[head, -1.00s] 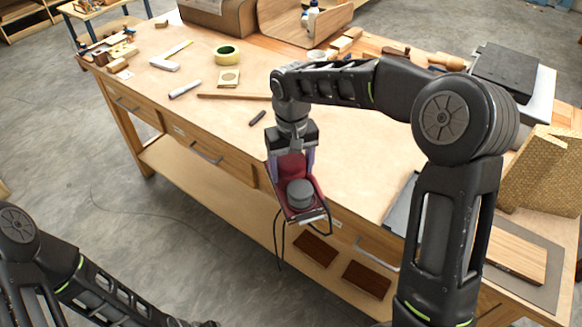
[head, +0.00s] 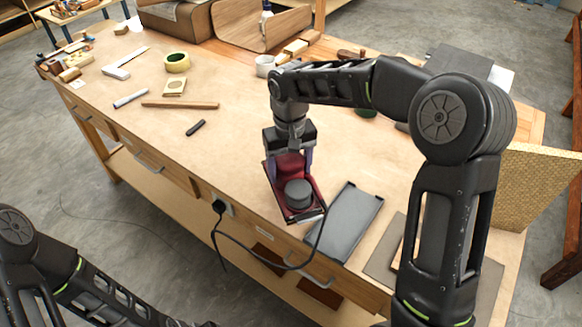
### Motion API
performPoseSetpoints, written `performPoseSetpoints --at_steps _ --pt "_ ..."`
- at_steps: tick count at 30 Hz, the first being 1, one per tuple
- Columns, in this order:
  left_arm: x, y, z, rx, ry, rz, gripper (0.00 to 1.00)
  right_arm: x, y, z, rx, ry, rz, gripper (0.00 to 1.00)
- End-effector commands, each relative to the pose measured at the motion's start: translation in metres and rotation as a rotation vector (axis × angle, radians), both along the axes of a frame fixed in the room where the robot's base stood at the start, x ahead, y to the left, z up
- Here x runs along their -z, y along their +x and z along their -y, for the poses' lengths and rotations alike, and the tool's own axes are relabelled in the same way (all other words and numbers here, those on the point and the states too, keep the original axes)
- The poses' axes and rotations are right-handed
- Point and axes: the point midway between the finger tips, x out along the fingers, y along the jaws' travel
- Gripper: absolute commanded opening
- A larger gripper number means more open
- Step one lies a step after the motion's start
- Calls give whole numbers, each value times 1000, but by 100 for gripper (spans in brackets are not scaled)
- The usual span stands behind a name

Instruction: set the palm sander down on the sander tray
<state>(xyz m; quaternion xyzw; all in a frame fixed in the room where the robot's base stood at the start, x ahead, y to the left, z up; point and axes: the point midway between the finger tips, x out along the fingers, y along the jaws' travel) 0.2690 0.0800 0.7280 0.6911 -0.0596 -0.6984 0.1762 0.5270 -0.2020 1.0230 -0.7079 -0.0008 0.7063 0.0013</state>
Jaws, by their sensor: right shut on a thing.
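A dark red palm sander (head: 290,181) with a round grey knob hangs in my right gripper (head: 291,155), which is shut on it. The sander is over the front edge of the workbench, just left of the tray; I cannot tell how high it is above the bench. Its black cord (head: 229,238) loops down past the bench front. The grey sander tray (head: 345,222) lies on the bench near the front edge and looks empty. My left arm shows at the lower left, but the jaws of my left gripper (head: 196,324) are cut off by the bottom edge.
The workbench (head: 235,130) is clear in its middle. A wooden strip (head: 180,105), a dark marker (head: 195,127), a tape roll (head: 176,62) and a square (head: 124,62) lie further left. A perforated tan panel (head: 540,180) stands at the right.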

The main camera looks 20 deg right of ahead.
Motion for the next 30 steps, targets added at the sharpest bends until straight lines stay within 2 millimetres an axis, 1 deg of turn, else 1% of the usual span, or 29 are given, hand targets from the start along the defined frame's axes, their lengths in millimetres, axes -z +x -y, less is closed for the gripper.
performPoseSetpoints --at_steps 1,8,11,14,17,20,21,23,27,30 --pt "0 0 -1 -1 1 0 36 -2 1 -1 -2 2 5 4" --pt "0 0 -1 -2 1 0 37 -2 1 -1 -1 2 5 4" --pt "0 0 -1 -2 1 0 45 -2 1 0 6 1 5 4" --pt "2 0 0 -1 0 1 54 -3 -2 6 39 0 5 4" --pt "5 0 0 -1 -1 2 62 -4 -9 19 115 -1 5 4" --pt "9 1 1 -1 -1 4 70 -7 -20 37 234 0 5 4" --pt "12 1 1 -1 -2 5 73 -8 -26 46 293 -1 5 4" --pt "15 1 1 0 -3 7 73 -10 -37 60 393 -2 5 4" --pt "22 1 3 -1 -5 11 73 -13 -64 91 640 -1 4 4" --pt "26 1 3 0 -7 14 73 -15 -82 107 787 1 3 4"
